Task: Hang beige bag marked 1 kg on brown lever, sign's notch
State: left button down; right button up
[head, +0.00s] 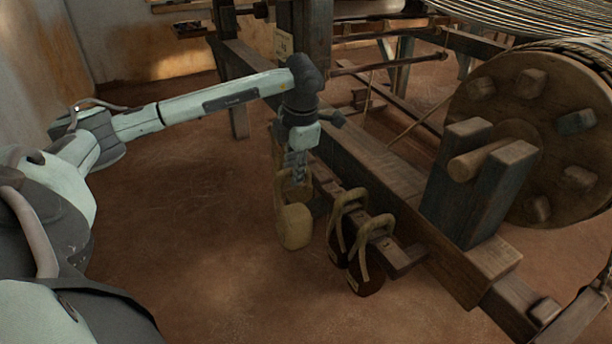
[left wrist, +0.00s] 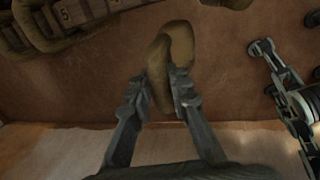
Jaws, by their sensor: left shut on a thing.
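My left gripper (head: 294,165) points down and is shut on the loop of a beige bag (head: 294,226), which hangs below it beside the wooden bar (head: 403,258). In the left wrist view the bag (left wrist: 178,45) shows between the two fingertips (left wrist: 172,88). No 1 kg mark can be read on it. A small pale sign (head: 283,44) is on the dark post behind my arm; its writing is too small to read. A brown pole (head: 390,64) sticks out near it; I cannot tell whether it is the lever. No notch can be made out.
Two dark bags with beige loops (head: 343,215) (head: 375,235) hang on the bar, right of the held bag. A long loom beam (head: 380,185), upright blocks (head: 470,185) and a large wooden drum (head: 545,110) stand to the right. Floor (head: 190,220) left of the bag is clear.

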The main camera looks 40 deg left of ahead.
aim_at(312, 168)
pick_arm(q)
jog(key=shift+w+d+f, duration=0.1)
jog(key=shift+w+d, duration=0.15)
jog(key=shift+w, duration=0.45)
jog(key=shift+w+d+f, duration=0.15)
jog(key=shift+w+d, duration=0.15)
jog(key=shift+w, duration=0.4)
jog(key=shift+w+d+f, duration=0.1)
jog(key=shift+w+d, duration=0.15)
jog(key=shift+w, duration=0.45)
jog(key=shift+w+d, duration=0.25)
jog(key=shift+w, duration=0.35)
jog(key=shift+w+d, duration=0.3)
jog(key=shift+w, duration=0.3)
jog(key=shift+w+d, duration=0.25)
jog(key=shift+w, duration=0.35)
jog(key=shift+w+d+b, duration=0.3)
jog(key=shift+w+d, duration=0.05)
jog(key=shift+w, duration=0.45)
jog(key=shift+f, duration=0.35)
jog(key=shift+a+f+b, duration=0.1)
jog(key=shift+f+b, duration=0.45)
jog(key=shift+f, duration=0.3)
pick_arm(e)
jog(key=v, duration=0.2)
jog(key=d+v, duration=0.1)
jog(key=v, duration=0.1)
jog(key=shift+s+a+r, duration=0.1)
jog(key=shift+s+r, duration=0.05)
jog(key=shift+r, duration=0.15)
